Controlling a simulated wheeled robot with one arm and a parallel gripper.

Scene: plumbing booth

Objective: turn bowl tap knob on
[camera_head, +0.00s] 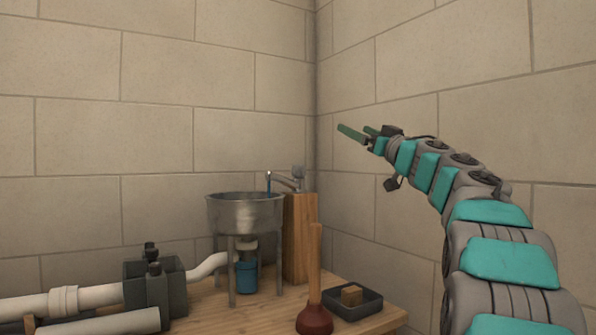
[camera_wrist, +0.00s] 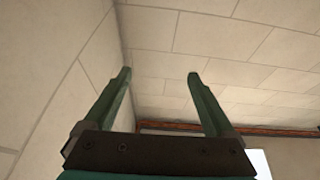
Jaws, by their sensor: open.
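The metal bowl (camera_head: 245,214) stands on legs on the wooden bench in the camera_head view. A grey tap (camera_head: 290,180) sits on a wooden post (camera_head: 299,240) just right of the bowl, its spout reaching over the bowl's rim. A thin blue piece (camera_head: 269,182) shows at the spout's end. The knob is too small to make out for certain. My gripper (camera_head: 362,134) is raised above and to the right of the tap, well apart from it, pointing left. In the camera_wrist view my gripper (camera_wrist: 162,76) has its two green fingers spread, with nothing between them.
White pipes (camera_head: 95,296) and a dark valve block (camera_head: 155,285) lie at left. Walls meet in a corner behind the tap. The air around my gripper is clear.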

